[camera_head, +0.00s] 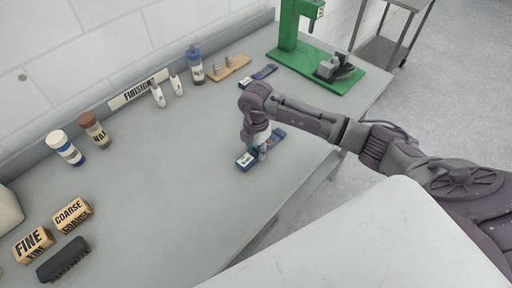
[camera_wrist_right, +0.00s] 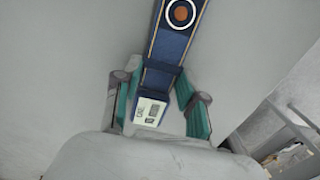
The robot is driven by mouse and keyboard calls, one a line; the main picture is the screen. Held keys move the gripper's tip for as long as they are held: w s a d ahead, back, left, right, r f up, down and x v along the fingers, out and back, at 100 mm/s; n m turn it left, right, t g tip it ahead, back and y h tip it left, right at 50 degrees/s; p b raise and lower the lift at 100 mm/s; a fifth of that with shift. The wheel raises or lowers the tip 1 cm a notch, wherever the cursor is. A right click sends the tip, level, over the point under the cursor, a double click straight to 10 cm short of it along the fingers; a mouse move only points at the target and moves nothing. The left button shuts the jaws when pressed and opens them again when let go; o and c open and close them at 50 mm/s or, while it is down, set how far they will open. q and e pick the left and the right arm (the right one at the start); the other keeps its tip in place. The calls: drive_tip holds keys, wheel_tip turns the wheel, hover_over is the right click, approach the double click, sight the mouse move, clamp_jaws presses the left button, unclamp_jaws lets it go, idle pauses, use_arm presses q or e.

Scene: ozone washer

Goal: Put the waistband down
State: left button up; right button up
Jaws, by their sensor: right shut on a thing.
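The waistband (camera_head: 246,161) is a narrow dark blue piece with a pale label, under my right gripper at the middle of the grey table. In the wrist view the waistband (camera_wrist_right: 174,48) runs up and away, with an orange and white round mark at its far end and a white label near me. My right gripper (camera_head: 262,150) points down and is shut on the waistband, its teal finger pads on either side. The waistband is at or just above the tabletop; I cannot tell if it touches. The gripper hides part of it. My left gripper is out of view.
A similar blue strip (camera_head: 258,76) lies farther back, near a wooden stand (camera_head: 228,68) and a green press (camera_head: 318,68). Bottles (camera_head: 66,148) and a "FINISHING" sign (camera_head: 138,89) line the wall. FINE (camera_head: 33,245) and COARSE (camera_head: 73,216) blocks and a dark brush (camera_head: 63,260) sit at front left. The middle left table is clear.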

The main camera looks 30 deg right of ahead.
sight(256, 153)
drive_tip(key=shift+f, duration=0.15)
drive_tip(key=o, duration=1.2)
drive_tip(key=shift+r, duration=0.3)
wheel_tip(256, 153, up, 12)
drive_tip(key=b, duration=0.3)
drive_tip(key=shift+b, duration=0.35)
drive_tip(key=shift+f, duration=0.15)
